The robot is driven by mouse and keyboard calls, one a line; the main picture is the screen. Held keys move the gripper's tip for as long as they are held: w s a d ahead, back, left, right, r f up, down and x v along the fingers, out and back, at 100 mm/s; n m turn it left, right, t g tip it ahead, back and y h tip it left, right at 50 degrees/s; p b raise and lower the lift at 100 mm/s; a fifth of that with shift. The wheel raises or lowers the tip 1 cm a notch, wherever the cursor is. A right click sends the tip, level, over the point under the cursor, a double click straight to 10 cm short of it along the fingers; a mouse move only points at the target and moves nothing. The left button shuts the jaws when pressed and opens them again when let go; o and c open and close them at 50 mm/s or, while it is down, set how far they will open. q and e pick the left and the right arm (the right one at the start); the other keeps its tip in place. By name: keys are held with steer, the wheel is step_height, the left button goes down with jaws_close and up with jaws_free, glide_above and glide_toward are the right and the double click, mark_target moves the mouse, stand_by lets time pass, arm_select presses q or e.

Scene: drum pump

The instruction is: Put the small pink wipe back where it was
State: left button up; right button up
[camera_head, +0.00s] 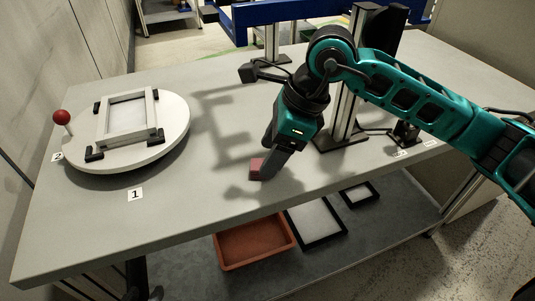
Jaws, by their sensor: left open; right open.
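The small pink wipe (256,164) lies on the grey table near its front edge, partly hidden by my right gripper. My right gripper (265,170) reaches down from the right on a teal arm. It is open, with its grey fingers right at the wipe. The near finger covers the wipe's right side, and I cannot tell whether the fingers touch it. My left gripper is not in view.
A white turntable (176,117) with a square frame (130,115) and a red knob (61,117) stands at the left. A label 1 (135,195) lies before it. An orange tray (254,242) and two black-rimmed frames (316,222) sit on the shelf below. A metal post (345,105) stands behind my arm.

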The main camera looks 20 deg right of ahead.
steer(key=v, duration=0.9)
steer(key=shift+d+r+p, duration=0.2)
steer(key=shift+r+p, duration=0.15)
steer(key=shift+p, duration=0.1)
